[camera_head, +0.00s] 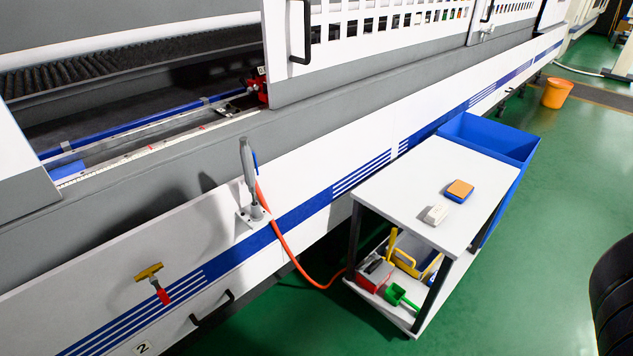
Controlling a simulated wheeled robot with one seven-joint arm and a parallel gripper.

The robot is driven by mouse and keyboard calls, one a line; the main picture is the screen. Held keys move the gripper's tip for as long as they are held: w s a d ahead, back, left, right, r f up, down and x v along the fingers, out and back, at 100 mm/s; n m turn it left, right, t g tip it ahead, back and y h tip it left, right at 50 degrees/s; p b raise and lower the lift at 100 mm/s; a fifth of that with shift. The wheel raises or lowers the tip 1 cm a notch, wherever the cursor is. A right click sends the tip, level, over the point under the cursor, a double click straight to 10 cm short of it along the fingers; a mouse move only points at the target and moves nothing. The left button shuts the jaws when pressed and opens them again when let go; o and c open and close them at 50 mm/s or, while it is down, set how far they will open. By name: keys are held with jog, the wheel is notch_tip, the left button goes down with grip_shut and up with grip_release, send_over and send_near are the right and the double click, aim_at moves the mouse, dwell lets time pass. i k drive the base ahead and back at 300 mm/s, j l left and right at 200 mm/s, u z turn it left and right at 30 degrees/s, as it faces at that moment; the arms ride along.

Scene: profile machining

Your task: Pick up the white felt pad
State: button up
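My gripper is not in view.
A blue bin (490,135) stands against the table's far side. The lower shelf holds a red box (375,274), a green scoop (400,295) and a yellow-handled item. The large machine (300,130) runs along the left. An orange hose (295,262) hangs beside the table.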

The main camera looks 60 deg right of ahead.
aim_at(435, 216)
jog(key=z, duration=1.8)
